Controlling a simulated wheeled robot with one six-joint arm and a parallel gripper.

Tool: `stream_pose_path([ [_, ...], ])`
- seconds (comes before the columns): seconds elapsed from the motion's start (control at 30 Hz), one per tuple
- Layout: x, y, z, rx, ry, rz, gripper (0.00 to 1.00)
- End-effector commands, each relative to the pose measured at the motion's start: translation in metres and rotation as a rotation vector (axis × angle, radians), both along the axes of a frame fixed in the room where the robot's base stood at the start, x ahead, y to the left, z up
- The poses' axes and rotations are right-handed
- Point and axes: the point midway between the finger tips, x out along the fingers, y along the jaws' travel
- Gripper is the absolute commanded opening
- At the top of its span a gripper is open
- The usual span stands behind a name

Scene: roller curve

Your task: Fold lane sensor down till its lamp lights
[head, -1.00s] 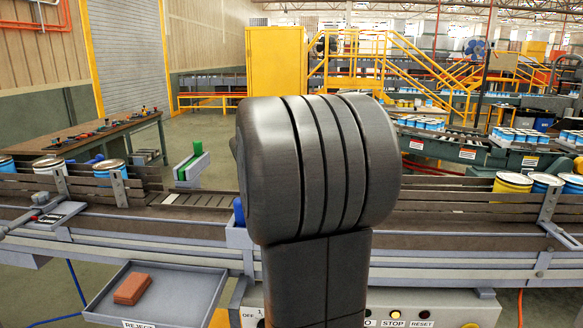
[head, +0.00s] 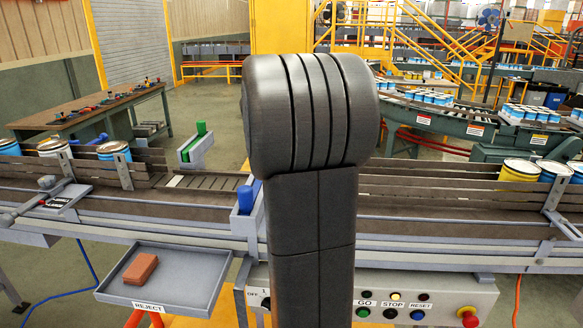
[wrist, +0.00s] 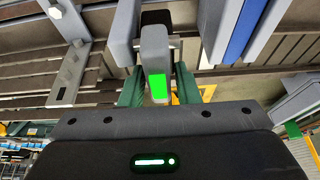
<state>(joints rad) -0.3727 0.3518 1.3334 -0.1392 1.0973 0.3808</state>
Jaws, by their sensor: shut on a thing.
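In the wrist view, the two dark green fingers of my gripper (wrist: 158,92) are shut on a grey arm-like part (wrist: 155,48), which I take to be the lane sensor. A bright green patch shows on its near end between the fingers; I cannot tell for sure whether this is a lit lamp. A grey bracket piece (wrist: 124,35) stands just left of it. In the head view my own arm hides the gripper and the held part.
The conveyor (head: 420,230) runs across the head view, with cans at both ends. A reject tray (head: 205,262) holds a brown block (head: 140,269). A control panel (head: 440,288) is at lower right. Blue (head: 245,199) and green (head: 201,128) upright pieces stand near my arm.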

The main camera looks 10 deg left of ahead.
Motion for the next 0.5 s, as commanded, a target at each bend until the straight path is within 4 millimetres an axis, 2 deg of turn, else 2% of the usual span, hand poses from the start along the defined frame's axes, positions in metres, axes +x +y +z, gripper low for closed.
stream_pose_path([
  [0.3,-0.0003,-0.0002,-0.0007,-0.001,0.003,0.001,0.00],
  [0.33,-0.0004,-0.0002,-0.0007,-0.001,0.004,0.001,0.33],
  [0.37,-0.0004,-0.0001,-0.0007,-0.001,0.004,0.001,0.39],
  [0.5,-0.0004,-0.0001,-0.0007,-0.001,0.003,0.001,0.40],
])
